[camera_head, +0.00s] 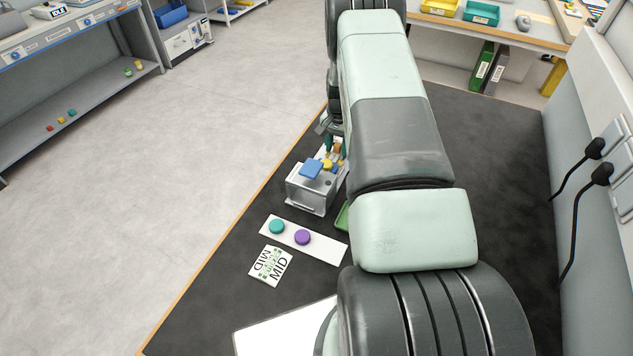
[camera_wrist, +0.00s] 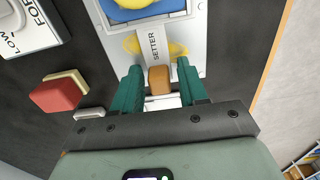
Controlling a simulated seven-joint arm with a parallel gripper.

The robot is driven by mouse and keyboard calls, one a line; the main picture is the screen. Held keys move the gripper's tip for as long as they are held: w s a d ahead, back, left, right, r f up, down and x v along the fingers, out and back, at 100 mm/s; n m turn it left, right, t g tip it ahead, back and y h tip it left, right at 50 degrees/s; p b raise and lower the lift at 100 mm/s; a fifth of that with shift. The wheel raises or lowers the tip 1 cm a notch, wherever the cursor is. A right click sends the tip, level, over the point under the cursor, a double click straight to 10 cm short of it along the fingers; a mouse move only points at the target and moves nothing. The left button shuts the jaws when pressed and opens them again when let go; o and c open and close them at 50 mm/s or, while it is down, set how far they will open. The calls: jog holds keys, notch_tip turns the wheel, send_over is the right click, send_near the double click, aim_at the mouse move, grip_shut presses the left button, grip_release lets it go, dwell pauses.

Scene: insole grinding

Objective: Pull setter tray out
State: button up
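The setter tray (camera_wrist: 153,44) is a light strip labelled "SETTER" in the wrist view, with an orange-brown handle block (camera_wrist: 159,80) at its near end. Yellow rounded parts show at both sides of the strip. My gripper (camera_wrist: 158,70) has teal fingers on either side of the handle, with small gaps visible between them and the block, so it looks open around it. In the head view, the silver setter box (camera_head: 312,191) stands on the dark mat with a blue piece (camera_head: 312,168) on top. There my gripper (camera_head: 334,143) is largely hidden by my arm.
A white strip (camera_head: 322,247) with a teal and a purple disc lies nearer than the setter box, beside a "MID" card (camera_head: 270,266). The wrist view shows a red block (camera_wrist: 55,96) and a labelled white box (camera_wrist: 26,32) at left. Dark mat is free left of the box.

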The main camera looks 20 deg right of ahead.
jog(key=shift+r, duration=3.5)
jog(key=s+a+r+n+t, duration=0.1)
jog(key=s+a+r, duration=0.25)
jog(key=r, duration=0.65)
jog(key=s+a+r+n+t, duration=0.1)
jog(key=s+a+r+n, duration=0.2)
jog(key=r, duration=0.6)
jog(key=s+a+r+t, duration=0.1)
jog(key=s+a+r, duration=0.3)
jog(key=r, duration=0.6)
jog(key=s+a+r+n+t, duration=0.1)
jog(key=s+a+r, duration=0.25)
jog(key=s, duration=0.25)
jog(key=s+a+r+n, duration=0.2)
jog(key=s+a+r, duration=0.15)
jog(key=s, duration=0.25)
jog(key=s+a+n+t, duration=0.1)
jog(key=s+n, duration=0.1)
jog(key=s, duration=1.1)
jog(key=shift+a+t, duration=0.3)
